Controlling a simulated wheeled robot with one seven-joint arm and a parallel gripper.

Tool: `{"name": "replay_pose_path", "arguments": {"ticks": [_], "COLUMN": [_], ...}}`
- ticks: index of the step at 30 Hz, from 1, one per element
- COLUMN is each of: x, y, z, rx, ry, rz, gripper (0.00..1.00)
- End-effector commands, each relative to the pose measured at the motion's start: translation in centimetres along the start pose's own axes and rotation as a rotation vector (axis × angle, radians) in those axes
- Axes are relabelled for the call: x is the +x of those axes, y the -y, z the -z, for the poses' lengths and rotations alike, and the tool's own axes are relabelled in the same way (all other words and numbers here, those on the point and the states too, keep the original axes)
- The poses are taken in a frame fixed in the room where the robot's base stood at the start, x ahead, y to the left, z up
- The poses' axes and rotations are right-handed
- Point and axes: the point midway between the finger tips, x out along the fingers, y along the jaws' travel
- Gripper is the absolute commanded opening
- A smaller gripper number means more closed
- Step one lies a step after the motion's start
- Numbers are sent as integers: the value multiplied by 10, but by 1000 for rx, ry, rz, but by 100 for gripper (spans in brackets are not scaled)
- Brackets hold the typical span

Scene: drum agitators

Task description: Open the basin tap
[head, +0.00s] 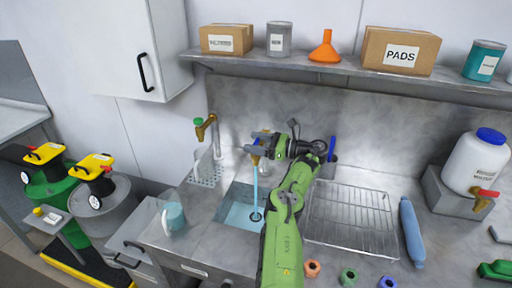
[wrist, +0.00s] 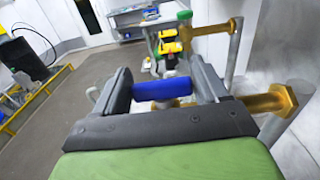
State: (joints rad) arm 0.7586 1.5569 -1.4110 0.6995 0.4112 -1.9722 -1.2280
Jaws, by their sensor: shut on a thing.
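The basin (head: 238,212) is sunk in the steel counter. A light blue stream of water (head: 255,185) falls into it from the brass basin tap, which my gripper (head: 258,147) largely hides in the head view. In the wrist view the blue tap handle (wrist: 163,88) lies crosswise between the two dark fingers of my gripper (wrist: 165,90), which is shut on it. The tap's brass body (wrist: 270,101) is to the right of the fingers, on a grey upright pipe. A second brass tap with a green handle (head: 199,123) stands at the basin's left.
A wire rack (head: 350,222) and a blue roll (head: 411,230) lie to the right. A light blue mug (head: 173,217) stands at the left front. A shelf (head: 300,68) with boxes, cans and an orange funnel runs above. A white jug (head: 476,162) is at far right.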

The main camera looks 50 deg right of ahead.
Motion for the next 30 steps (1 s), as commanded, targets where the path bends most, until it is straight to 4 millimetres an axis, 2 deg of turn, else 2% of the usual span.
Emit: {"name": "replay_pose_path", "arguments": {"ticks": [13, 14, 17, 26, 30], "x": [1, 1, 1, -2, -24], "y": [0, 0, 0, 0, 1], "z": [-2, -2, -2, -1, 1], "rx": [0, 0, 0, 1, -1], "ry": [3, 3, 2, 2, 3], "rz": [-5, -5, -5, -4, -2], "gripper": [42, 77, 93, 94, 94]}}
